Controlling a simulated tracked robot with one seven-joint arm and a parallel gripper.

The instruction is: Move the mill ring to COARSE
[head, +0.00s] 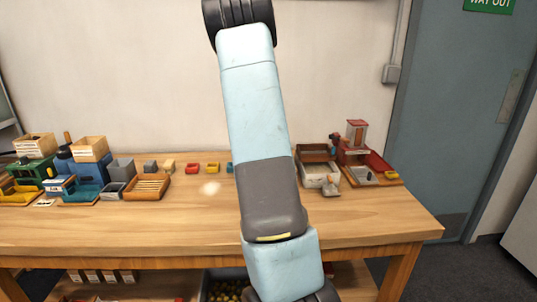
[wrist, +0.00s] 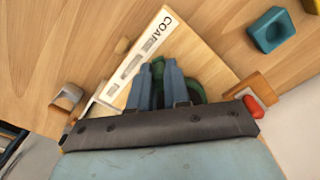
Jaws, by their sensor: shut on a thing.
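In the wrist view my gripper (wrist: 159,62) has its two blue-grey fingers close together, shut on a part of a green curved piece, which looks like the mill ring (wrist: 190,69). The fingers hide much of it, and its pointer cannot be made out. It lies over a pale wooden board. A white label strip (wrist: 140,62) runs along the board's left edge, with "COA" readable at its upper end and the rest too small to read. In the head view my own arm hides the gripper and the ring.
In the head view a red machine (head: 357,135) stands right and a green one (head: 30,172) left.

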